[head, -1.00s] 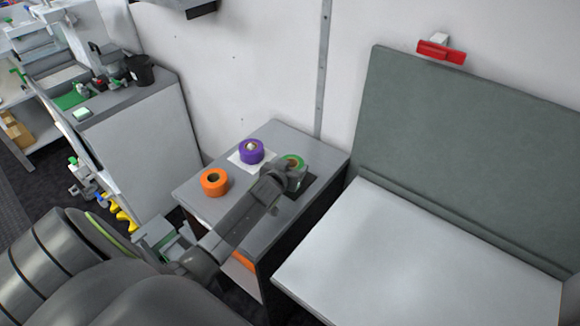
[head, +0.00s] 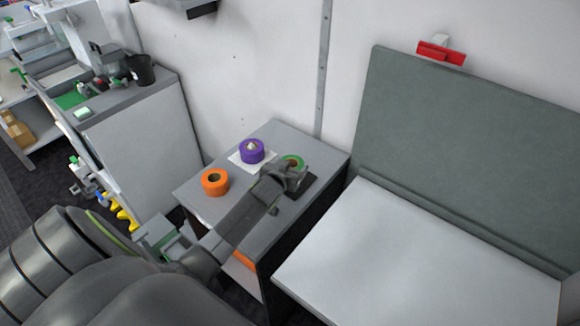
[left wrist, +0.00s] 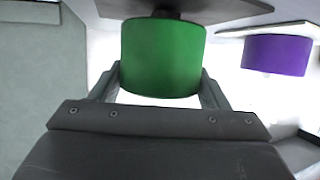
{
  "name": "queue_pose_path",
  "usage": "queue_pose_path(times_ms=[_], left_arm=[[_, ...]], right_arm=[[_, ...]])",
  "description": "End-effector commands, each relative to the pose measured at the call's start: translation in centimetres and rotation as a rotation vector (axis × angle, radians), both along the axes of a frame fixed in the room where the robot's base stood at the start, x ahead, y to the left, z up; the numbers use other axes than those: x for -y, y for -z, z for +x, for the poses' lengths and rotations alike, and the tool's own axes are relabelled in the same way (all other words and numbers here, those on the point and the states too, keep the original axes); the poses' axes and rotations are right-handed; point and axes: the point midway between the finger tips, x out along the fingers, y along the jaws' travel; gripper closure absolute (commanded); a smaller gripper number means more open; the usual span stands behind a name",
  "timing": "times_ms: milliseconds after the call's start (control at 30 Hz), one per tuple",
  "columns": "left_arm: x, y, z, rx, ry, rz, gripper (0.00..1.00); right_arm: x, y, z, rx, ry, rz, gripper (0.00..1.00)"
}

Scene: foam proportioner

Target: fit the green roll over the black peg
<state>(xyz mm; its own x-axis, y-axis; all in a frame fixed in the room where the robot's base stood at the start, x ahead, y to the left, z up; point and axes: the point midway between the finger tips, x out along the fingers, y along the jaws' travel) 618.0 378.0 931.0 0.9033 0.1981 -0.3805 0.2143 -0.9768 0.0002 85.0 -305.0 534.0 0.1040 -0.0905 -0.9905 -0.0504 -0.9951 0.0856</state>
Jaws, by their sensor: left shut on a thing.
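The green roll (head: 291,160) is at the back right of the small grey table in the head view. My left gripper (head: 289,172) is shut on it and hides most of its near side. In the left wrist view the green roll (left wrist: 162,55) sits between the two fingers, with a dark flat base (left wrist: 215,7) close to its end. The black base plate (head: 308,186) shows beside the gripper in the head view. My right gripper is not in view.
A purple roll (head: 251,151) stands on a white plate (head: 237,162) to the left, around a pale peg. It also shows in the left wrist view (left wrist: 277,54). An orange roll (head: 215,182) lies at the table's left. A white bench (head: 420,255) stands at the right.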

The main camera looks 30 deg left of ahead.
Motion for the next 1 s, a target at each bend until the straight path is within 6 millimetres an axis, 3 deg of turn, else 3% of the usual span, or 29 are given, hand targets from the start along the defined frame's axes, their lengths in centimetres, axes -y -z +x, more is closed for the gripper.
queue_pose_path(times_ms=[800,833,900,1000], left_arm=[[0.0,1.3,0.0,0.002,0.001,0.000,0.56],[0.0,1.3,0.0,0.002,0.001,0.000,0.30],[0.0,1.2,0.0,0.002,0.001,0.000,0.22],[0.0,1.2,0.0,0.001,0.001,0.000,0.22]], right_arm=[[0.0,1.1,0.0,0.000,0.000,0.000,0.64],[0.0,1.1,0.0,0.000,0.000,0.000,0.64],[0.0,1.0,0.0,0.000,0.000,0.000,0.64],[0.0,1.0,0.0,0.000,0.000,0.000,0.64]])
